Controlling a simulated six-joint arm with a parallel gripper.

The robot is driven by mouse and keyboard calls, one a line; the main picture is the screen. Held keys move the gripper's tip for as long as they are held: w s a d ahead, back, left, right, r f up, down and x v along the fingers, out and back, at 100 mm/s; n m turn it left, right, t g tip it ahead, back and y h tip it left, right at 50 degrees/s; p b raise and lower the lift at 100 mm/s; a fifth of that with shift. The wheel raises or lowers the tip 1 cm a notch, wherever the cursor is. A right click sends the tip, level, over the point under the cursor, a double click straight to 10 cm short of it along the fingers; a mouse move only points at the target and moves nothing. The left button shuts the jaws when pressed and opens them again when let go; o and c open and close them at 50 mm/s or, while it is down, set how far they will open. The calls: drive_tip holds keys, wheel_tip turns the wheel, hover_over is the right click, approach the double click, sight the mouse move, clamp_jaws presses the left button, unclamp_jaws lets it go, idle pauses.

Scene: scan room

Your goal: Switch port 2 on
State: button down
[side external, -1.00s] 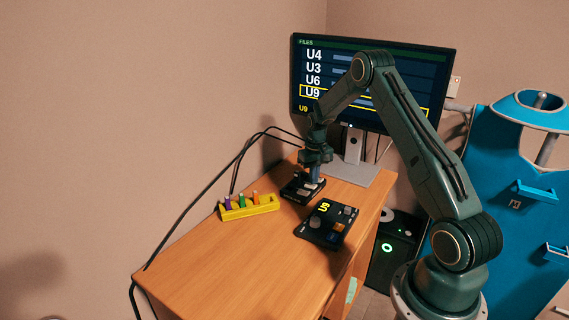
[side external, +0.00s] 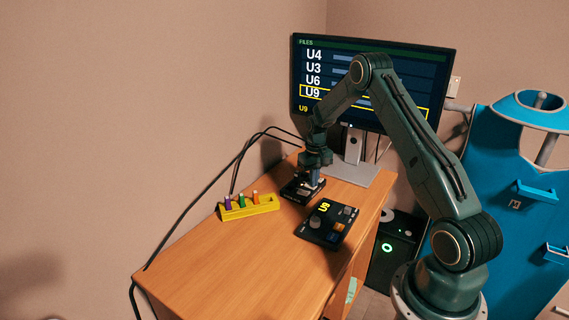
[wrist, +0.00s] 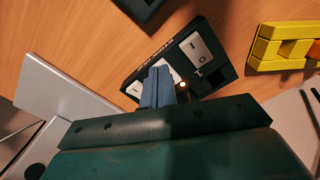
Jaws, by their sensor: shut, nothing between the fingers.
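The black switch box (side external: 296,194) lies on the desk below the monitor. In the wrist view the box (wrist: 222,73) carries a row of white rocker switches marked I and O. The right rocker (wrist: 196,51) shows clearly; the left rocker (wrist: 134,90) shows only in part. My gripper (side external: 315,181) points down at the box, its fingers shut and empty. In the wrist view the gripper (wrist: 157,87) covers most of the middle rocker. A small warm light shows beside the fingers. I cannot tell whether the fingertips touch the rocker, and I cannot read the port numbers.
A yellow holder (side external: 251,211) with coloured sticks stands to the left. The monitor (side external: 371,65) stands behind. The front of the wooden desk (side external: 230,265) is clear.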

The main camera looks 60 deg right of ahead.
idle(0.3)
drive_tip(key=shift+r, duration=3.45)
drive_tip(key=shift+r, duration=0.1)
drive_tip(key=s+a+r+n+t, duration=0.1)
drive_tip(key=s+a+r, duration=0.2)
drive_tip(key=a+r, duration=0.65)
drive_tip(key=s+a+r+n+t, duration=0.1)
drive_tip(key=s+a+r+n, duration=0.15)
drive_tip(key=a+r, duration=0.75)
drive_tip(key=s+a+r+n+t, duration=0.1)
drive_tip(key=s+a+r, duration=0.1)
drive_tip(key=s+a, duration=0.4)
drive_tip(key=s+a+r+n+t, duration=0.1)
drive_tip(key=s+a, duration=0.6)
drive_tip(key=s, duration=0.7)
drive_tip(key=shift+s+r+t, duration=0.2)
drive_tip(key=shift+r+t, duration=0.25)
drive_tip(key=shift+t, duration=0.35)
